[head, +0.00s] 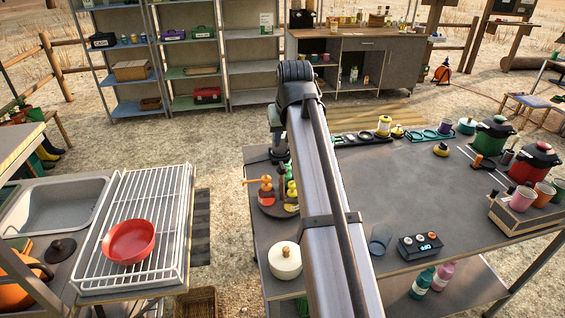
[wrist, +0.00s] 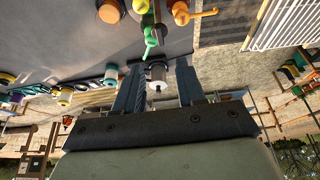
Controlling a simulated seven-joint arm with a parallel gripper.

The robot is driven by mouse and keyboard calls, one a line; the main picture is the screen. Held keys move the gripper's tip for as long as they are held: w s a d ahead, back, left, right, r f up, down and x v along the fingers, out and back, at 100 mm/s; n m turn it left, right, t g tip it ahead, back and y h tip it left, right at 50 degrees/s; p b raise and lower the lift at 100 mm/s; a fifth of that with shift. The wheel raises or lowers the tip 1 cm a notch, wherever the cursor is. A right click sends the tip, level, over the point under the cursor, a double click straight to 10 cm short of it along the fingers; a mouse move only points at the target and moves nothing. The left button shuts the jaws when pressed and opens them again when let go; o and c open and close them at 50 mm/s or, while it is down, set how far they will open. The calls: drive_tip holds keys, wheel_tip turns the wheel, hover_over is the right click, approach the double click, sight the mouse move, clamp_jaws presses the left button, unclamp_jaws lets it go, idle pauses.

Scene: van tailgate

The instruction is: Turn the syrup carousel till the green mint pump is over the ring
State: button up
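The syrup carousel (head: 270,209) stands at the left end of the dark table, partly behind my arm. In the wrist view, the green pump (wrist: 150,38) hangs near the top middle, beside a yellow pump (wrist: 181,14) and an orange one (wrist: 205,14). My gripper (wrist: 157,88) is open, its two fingers apart. I cannot make out the ring.
A cream lidded pot (head: 285,261) stands in front of the carousel. A glass (head: 379,240) and a small control box (head: 420,245) stand right of my arm. Several pots and cups crowd the table's right end. The table's middle is mostly clear.

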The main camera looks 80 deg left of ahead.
sight(282, 165)
drive_tip(key=x, duration=1.2)
drive_tip(key=shift+a+f, duration=0.2)
drive_tip(key=shift+f, duration=0.1)
drive_tip(key=shift+c, duration=0.2)
clamp_jaws()
